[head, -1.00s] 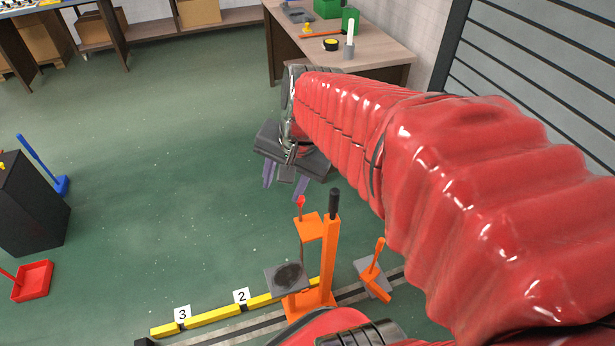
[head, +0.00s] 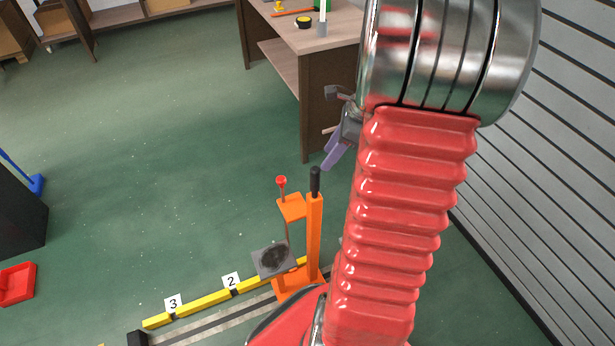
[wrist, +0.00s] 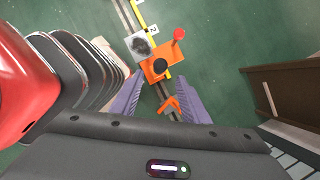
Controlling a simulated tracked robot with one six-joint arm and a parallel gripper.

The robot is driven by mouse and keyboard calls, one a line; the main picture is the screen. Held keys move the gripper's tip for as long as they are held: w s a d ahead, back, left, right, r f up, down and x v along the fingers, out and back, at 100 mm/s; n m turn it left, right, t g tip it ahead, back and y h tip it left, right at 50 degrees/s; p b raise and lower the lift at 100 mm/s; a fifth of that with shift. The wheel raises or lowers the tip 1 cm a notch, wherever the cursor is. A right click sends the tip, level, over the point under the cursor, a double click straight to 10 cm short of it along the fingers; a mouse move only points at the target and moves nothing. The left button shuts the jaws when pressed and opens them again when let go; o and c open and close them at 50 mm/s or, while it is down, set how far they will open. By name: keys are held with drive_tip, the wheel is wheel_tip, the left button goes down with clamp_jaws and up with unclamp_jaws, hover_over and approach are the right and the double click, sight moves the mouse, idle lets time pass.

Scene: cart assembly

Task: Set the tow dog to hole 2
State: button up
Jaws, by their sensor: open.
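An orange carriage (head: 314,230) with an upright post, a black grip (head: 315,182) and a red-knobbed rod (head: 281,182) stands on the floor rail, to the right of label 2 (head: 231,281). I cannot tell for sure which orange part is the tow dog. In the wrist view the carriage (wrist: 155,72) lies below and beyond my fingers, with a small orange forked piece (wrist: 170,104) nearer. That piece is hidden by my arm in the head view. My gripper (head: 337,152) is open and empty, above and apart from the carriage; its purple fingers (wrist: 161,80) spread wide.
A yellow strip (head: 205,302) with labels 2 and 3 (head: 173,303) runs along the rail (head: 190,328). A dark plate (head: 273,259) sits beside the carriage. A workbench (head: 340,50) stands behind; a slatted wall (head: 570,150) closes the right. The green floor at left centre is clear.

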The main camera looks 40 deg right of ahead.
sight(311, 181)
drive_tip(key=shift+f, duration=0.1)
drive_tip(key=x, duration=1.3)
drive_tip(key=shift+f, duration=0.35)
drive_tip(key=shift+c, duration=0.7)
drive_tip(key=shift+a, duration=0.1)
clamp_jaws()
